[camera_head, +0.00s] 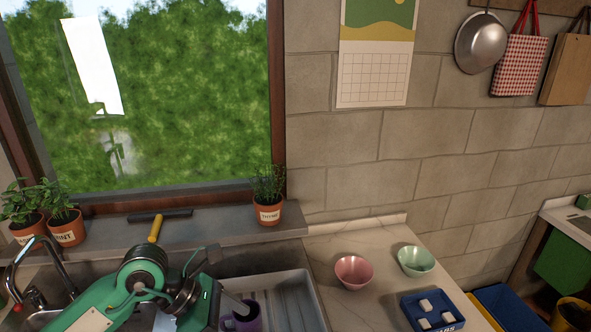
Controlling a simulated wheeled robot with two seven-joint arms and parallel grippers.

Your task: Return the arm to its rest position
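My green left arm (137,280) comes in from the lower left, bent, with dark round joints in front of the sink. I see no gripper fingers on it; its far end is hidden or below the picture edge. My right arm and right gripper do not show. A purple mug (243,320) stands in the sink area just right of the arm, cut by the lower edge. A short grey piece lies between the arm and the mug; I cannot tell what it belongs to.
Potted herbs (267,195) and a yellow-handled squeegee (155,229) are on the sill. A pink bowl (352,272), a green bowl (416,260) and a blue tray (412,314) with pale blocks stand on the right counter.

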